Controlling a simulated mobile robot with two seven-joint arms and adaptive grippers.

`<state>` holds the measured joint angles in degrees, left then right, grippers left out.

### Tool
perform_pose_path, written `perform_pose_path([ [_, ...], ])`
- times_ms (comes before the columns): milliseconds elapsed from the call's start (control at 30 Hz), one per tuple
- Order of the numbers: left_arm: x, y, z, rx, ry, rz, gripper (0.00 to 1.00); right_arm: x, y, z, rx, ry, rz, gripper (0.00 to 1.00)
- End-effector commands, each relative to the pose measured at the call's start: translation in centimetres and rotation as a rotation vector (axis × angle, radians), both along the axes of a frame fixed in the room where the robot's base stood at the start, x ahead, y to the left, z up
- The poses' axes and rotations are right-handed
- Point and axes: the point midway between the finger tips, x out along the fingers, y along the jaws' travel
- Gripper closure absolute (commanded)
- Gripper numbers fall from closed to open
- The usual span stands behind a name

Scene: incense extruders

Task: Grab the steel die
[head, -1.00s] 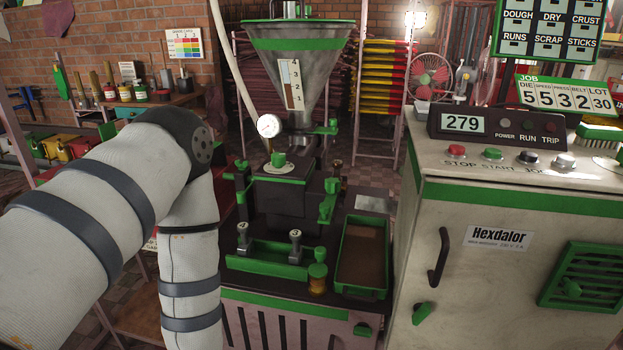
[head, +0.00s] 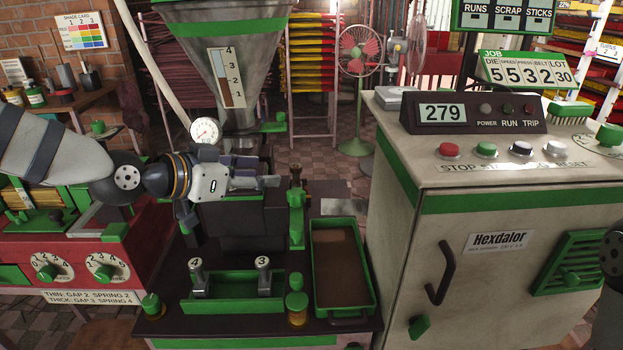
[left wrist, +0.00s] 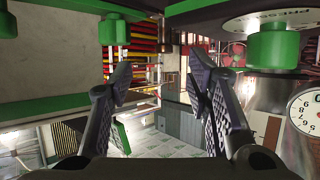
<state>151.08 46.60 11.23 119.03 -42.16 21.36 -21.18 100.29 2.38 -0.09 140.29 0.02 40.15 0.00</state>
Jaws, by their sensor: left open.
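Two steel pieces with numbered tops, which look like dies, stand upright in a green rack (head: 232,304) on the dark bench. My left gripper (head: 262,172) is open and empty, pointing right, in front of the hopper's lower end and above and behind the rack. In the left wrist view its two fingers (left wrist: 158,82) stand apart with nothing between them. No die can be made out in that view. My right gripper is not in view.
A pressure gauge (head: 204,131) and the hopper (head: 222,60) are close to my left gripper. The large Hexdalor cabinet (head: 470,270) bounds the right side.

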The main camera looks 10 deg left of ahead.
Motion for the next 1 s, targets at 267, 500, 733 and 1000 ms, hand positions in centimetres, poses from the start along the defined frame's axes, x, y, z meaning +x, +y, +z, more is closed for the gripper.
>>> perform_pose_path([
  [267, 3.4, -1.7, -2.1, 0.005, 0.001, -0.002, 0.55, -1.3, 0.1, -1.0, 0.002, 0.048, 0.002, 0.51],
  [500, 6.3, -3.2, -3.3, 0.002, -0.001, 0.0, 0.55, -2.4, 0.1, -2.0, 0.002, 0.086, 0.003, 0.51],
  [733, 9.5, -5.0, -4.9, 0.002, -0.002, 0.0, 0.55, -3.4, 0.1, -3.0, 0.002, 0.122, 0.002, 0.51],
  [1000, 9.9, -5.1, -4.4, 0.0, -0.009, 0.0, 0.6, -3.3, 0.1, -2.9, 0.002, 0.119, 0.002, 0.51],
])
